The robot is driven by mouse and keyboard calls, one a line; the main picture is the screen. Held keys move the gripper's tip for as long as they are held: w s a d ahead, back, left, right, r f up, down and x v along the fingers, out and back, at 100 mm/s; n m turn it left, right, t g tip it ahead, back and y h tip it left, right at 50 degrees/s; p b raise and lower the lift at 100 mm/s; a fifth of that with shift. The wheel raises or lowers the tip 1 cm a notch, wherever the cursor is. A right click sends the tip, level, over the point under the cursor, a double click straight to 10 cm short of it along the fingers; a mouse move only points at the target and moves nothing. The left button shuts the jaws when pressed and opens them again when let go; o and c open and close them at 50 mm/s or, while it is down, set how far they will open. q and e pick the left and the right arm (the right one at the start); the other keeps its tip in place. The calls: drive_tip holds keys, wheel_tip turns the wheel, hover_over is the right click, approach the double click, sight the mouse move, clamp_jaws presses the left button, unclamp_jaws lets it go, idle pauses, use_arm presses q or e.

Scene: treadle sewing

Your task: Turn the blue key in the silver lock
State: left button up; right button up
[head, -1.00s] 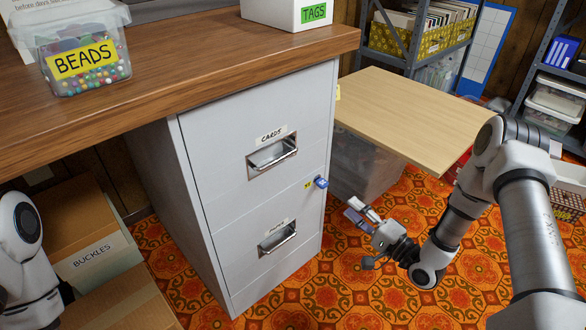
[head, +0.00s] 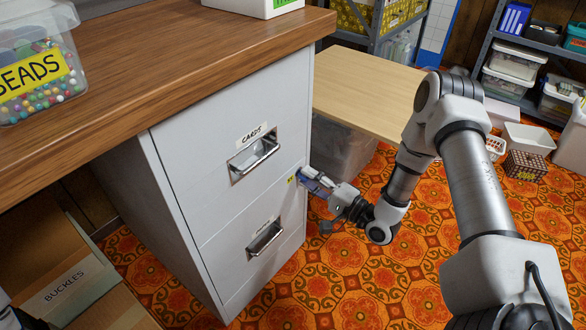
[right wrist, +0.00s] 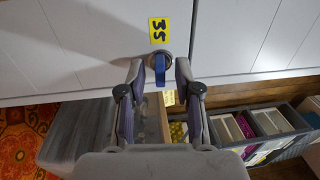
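The blue key (right wrist: 160,71) sits in the round silver lock (right wrist: 150,62) in the right wrist view, its flat bow hanging roughly vertical. The lock is on the front of the grey filing cabinet (head: 205,170), near its right edge. My right gripper (right wrist: 159,72) is open, with one finger on each side of the key and a visible gap on both sides. In the head view my right gripper (head: 312,180) is at the lock and largely hides key and lock. My left gripper is out of view.
A yellow number tag (right wrist: 158,30) is beside the lock. The cabinet has two drawer handles, the upper one (head: 254,158) under a CARDS label. A wooden table (head: 365,92) stands close behind my right arm. The orange patterned floor is open in front of the cabinet.

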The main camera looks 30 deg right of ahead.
clamp_jaws()
drive_tip(key=n+p, duration=0.1)
drive_tip(key=n, duration=0.2)
drive_tip(key=shift+y, duration=0.3)
